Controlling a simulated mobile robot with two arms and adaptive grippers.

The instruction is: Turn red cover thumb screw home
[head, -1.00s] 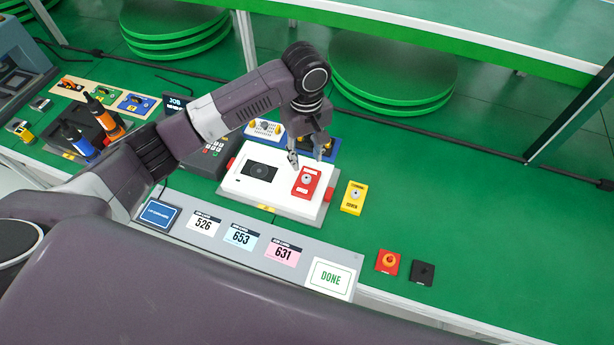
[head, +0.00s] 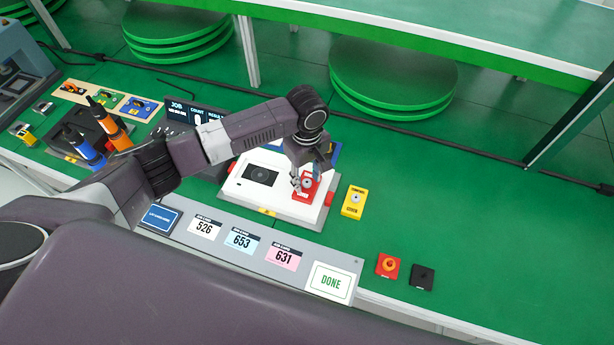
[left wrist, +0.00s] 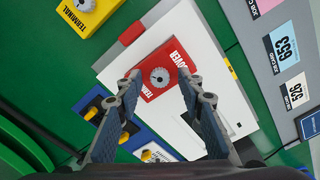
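The red cover (head: 311,193) lies on the right part of the white unit (head: 276,205). Its grey thumb screw (left wrist: 160,77) sits in the middle of the red cover (left wrist: 152,60) in the left wrist view. My left gripper (head: 307,184) is over the red cover in the head view. In the left wrist view its two fingers (left wrist: 158,80) are spread on either side of the screw, with a gap to it on both sides. Whether the fingertips reach the screw's height is unclear. My right gripper is not in view.
A yellow terminal cover (head: 354,202) with its own screw lies just right of the white unit. Job cards and a DONE plate (head: 330,282) lie along the front strip. A red button (head: 387,265) and a black one (head: 423,276) stand at front right. The green table right of these is clear.

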